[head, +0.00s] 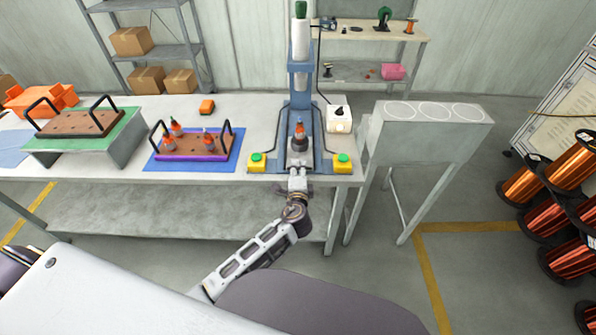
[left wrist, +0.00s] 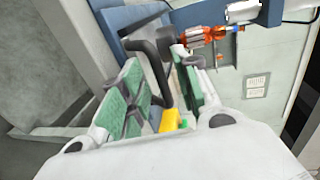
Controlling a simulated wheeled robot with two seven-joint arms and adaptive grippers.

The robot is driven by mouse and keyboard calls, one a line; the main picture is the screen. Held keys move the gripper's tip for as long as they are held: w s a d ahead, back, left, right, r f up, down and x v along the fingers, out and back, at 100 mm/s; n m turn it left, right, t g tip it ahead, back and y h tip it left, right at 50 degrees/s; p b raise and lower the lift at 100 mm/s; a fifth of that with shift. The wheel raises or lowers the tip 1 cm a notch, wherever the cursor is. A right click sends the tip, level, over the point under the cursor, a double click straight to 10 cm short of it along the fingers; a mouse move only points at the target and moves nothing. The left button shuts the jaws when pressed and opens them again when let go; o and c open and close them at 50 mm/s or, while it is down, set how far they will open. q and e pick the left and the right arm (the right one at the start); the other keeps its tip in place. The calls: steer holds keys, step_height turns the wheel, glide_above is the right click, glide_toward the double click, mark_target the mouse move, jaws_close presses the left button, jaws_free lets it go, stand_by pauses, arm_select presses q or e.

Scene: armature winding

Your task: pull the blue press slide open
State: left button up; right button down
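The blue press (head: 301,90) stands upright on the workbench. An orange-and-dark armature (head: 299,132) stands upright at its middle and also shows in the left wrist view (left wrist: 205,35). My left gripper (head: 298,175) is at the front of the press, below the armature. In the left wrist view, its green-padded fingers (left wrist: 165,90) are apart, with a black handle bar (left wrist: 150,62) between them. A gap shows beside the bar; I cannot tell whether either pad touches it. The slide is mostly hidden behind my gripper in the head view. My right gripper is not in view.
Yellow boxes with green buttons flank the press, left (head: 257,163) and right (head: 342,163). A white box (head: 339,119) stands at its right. A purple-edged tray (head: 190,157) holding armatures lies on a blue mat to the left. A grey stand (head: 428,135) is to the right.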

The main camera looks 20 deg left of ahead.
arm_select(q)
steer(key=v, duration=1.1)
steer(key=shift+s+d, duration=0.15)
steer(key=shift+s, duration=0.2)
stand_by(0.6)
